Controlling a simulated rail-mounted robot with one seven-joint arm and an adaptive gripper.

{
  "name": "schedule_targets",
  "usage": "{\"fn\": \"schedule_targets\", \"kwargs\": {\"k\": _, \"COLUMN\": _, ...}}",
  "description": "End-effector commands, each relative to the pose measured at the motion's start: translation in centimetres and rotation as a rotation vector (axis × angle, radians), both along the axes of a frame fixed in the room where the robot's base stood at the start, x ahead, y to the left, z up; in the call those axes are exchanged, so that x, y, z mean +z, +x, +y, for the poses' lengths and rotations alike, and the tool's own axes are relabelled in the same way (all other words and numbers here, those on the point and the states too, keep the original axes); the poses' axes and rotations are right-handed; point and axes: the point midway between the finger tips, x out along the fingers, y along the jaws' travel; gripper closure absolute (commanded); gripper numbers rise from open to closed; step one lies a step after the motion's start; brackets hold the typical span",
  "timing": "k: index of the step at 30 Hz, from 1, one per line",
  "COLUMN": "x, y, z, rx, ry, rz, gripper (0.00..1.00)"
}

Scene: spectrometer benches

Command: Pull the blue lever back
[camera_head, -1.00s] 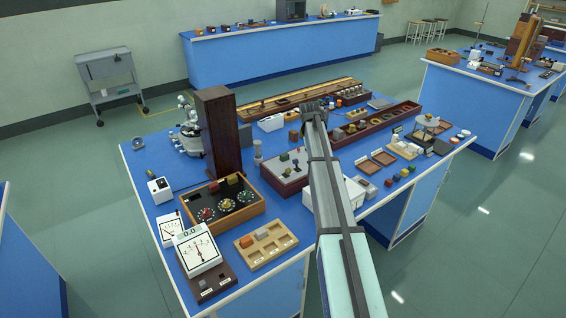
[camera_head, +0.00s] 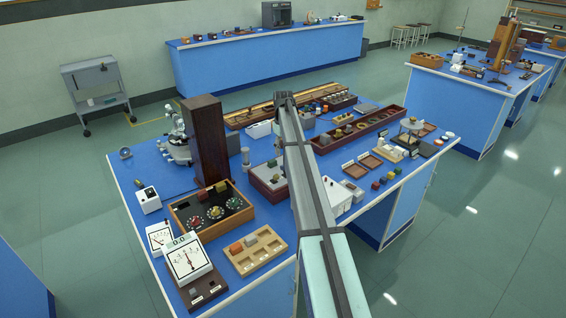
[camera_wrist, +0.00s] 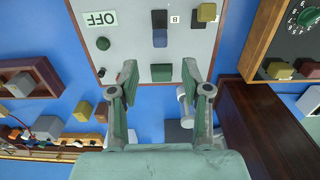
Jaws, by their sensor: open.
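A light grey control panel (camera_wrist: 205,40) fills the top middle of the wrist view. On it, the blue lever (camera_wrist: 160,38) appears as a short blue piece with a dark grey block above it, beside a label "B". A green block (camera_wrist: 161,72) sits nearer on the panel. My gripper (camera_wrist: 160,74) is open, its two fingers apart on either side of the green block in the picture. The blue lever lies beyond the fingertips and nothing holds it. In the head view the panel box (camera_head: 262,189) is partly hidden by my arm, and the gripper cannot be made out.
A wooden box with dials (camera_head: 212,207) stands left of the panel, behind it a tall dark wooden block (camera_head: 207,140). The wrist view also shows a yellow block (camera_wrist: 207,12), a dark knob (camera_wrist: 103,43) and an "OFF" label (camera_wrist: 99,18) on the panel.

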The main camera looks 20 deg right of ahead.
Motion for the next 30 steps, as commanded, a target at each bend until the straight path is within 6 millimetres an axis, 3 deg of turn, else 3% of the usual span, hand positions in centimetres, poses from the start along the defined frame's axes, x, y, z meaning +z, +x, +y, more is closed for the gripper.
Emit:
{"fn": "schedule_targets", "kwargs": {"k": 6, "x": -4.1, "y": -0.1, "z": 0.0, "rx": 0.0, "ry": 0.0, "rz": 0.002, "gripper": 0.52}}
{"fn": "schedule_targets", "kwargs": {"k": 12, "x": -7.0, "y": 0.0, "z": 0.0, "rx": -0.001, "ry": 0.0, "rz": 0.002, "gripper": 0.52}}
{"fn": "schedule_targets", "kwargs": {"k": 18, "x": -8.4, "y": 0.0, "z": 0.0, "rx": -0.001, "ry": 0.0, "rz": 0.001, "gripper": 0.52}}
{"fn": "schedule_targets", "kwargs": {"k": 27, "x": -8.6, "y": 0.0, "z": 0.0, "rx": -0.001, "ry": 0.0, "rz": 0.0, "gripper": 0.52}}
{"fn": "schedule_targets", "kwargs": {"k": 28, "x": -8.6, "y": 0.0, "z": 0.0, "rx": -0.001, "ry": 0.0, "rz": 0.0, "gripper": 0.59}}
{"fn": "schedule_targets", "kwargs": {"k": 30, "x": -8.6, "y": 0.0, "z": 0.0, "rx": -0.001, "ry": 0.0, "rz": 0.0, "gripper": 0.84}}
